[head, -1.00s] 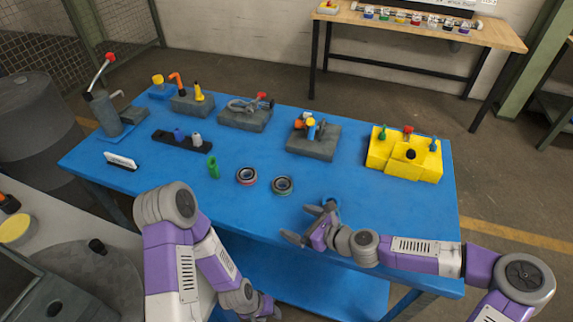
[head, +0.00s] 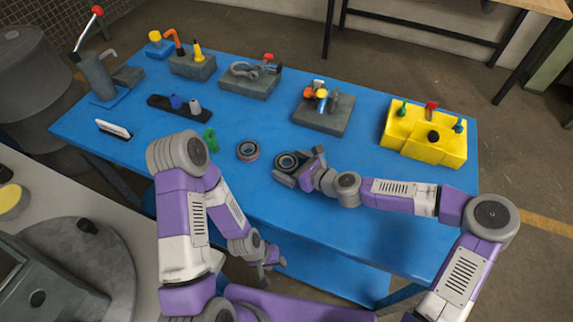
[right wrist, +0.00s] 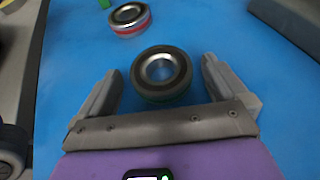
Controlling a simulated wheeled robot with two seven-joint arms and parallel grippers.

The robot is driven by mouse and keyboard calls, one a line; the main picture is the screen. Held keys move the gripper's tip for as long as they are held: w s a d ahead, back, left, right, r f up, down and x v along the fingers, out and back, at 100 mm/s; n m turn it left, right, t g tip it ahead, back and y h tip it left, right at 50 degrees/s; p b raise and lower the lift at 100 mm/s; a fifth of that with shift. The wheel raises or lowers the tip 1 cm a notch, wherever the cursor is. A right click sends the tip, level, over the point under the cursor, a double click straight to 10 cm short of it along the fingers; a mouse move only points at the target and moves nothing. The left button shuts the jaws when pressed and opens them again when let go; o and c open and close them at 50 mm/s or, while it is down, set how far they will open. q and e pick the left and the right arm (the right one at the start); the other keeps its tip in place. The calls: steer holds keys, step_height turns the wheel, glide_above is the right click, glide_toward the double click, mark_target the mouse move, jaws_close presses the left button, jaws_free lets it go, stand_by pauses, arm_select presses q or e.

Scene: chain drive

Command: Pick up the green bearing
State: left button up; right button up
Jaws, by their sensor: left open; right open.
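The green bearing (right wrist: 161,75), a dark ring with a bright metal centre and a green lower edge, lies flat on the blue table in the right wrist view. It also shows in the head view (head: 286,161). My right gripper (head: 300,166) is open, with its fingers spread on either side of the bearing; no grip shows. A bearing with a red edge (right wrist: 130,19) lies apart, farther off in the right wrist view, and left of the green one in the head view (head: 247,150). My left gripper (head: 268,263) is open and empty, low beside the table's front edge.
A green clip-like part (head: 210,140) stands left of the bearings. Grey fixture blocks (head: 323,113) line the back, with a yellow block (head: 425,133) at the right. The blue table (head: 390,165) is clear between the right arm and these blocks.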

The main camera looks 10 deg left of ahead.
steer(key=shift+w+a, duration=0.1)
steer(key=c, duration=1.3)
